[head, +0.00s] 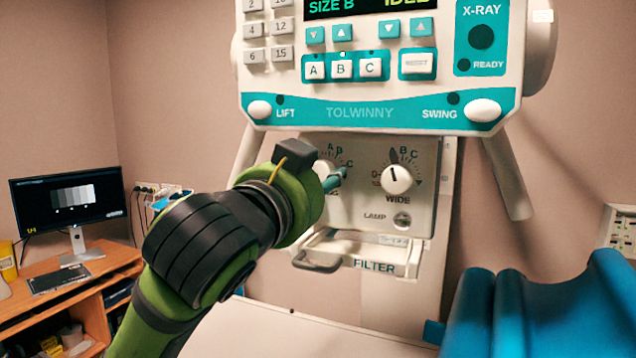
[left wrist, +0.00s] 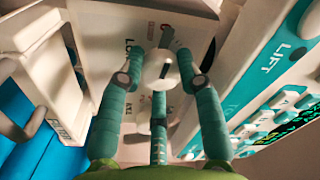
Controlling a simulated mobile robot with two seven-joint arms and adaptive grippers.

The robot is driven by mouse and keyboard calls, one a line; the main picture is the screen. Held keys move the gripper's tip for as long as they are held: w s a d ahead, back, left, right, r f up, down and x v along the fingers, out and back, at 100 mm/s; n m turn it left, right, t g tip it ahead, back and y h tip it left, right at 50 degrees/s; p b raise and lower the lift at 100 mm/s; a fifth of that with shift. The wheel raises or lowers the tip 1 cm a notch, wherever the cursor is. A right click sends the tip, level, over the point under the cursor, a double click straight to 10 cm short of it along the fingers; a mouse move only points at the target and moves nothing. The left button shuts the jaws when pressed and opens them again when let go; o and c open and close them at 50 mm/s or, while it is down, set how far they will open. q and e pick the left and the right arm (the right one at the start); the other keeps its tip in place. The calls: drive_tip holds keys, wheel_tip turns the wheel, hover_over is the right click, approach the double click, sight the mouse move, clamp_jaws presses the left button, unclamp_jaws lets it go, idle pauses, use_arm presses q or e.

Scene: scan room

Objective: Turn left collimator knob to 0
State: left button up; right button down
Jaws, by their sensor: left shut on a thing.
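The left collimator knob is a round white knob between my fingers in the left wrist view (left wrist: 159,72). In the head view my left gripper (head: 335,181) covers most of it and part of its dial; the letters A, B and C show above. In the left wrist view my left gripper (left wrist: 162,70) has teal fingers on opposite sides of the knob, shut on it. A dark mark shows on the knob, but I cannot read its setting. The collimator panel (head: 425,220) is light grey. My right gripper is not in view.
The right knob, marked WIDE (head: 397,180), stands beside it, with the lamp button (head: 402,220) below. A filter tray handle (head: 318,263) juts out underneath. The control console (head: 370,113) overhangs the panel. A blue padded thing (head: 545,310) stands at lower right.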

use_arm(q)
drive_tip(key=shift+n, duration=0.7)
drive_tip(key=o, duration=1.1)
drive_tip(key=shift+w+a, duration=0.1)
drive_tip(key=shift+o, duration=0.2)
drive_tip(key=v, duration=1.2)
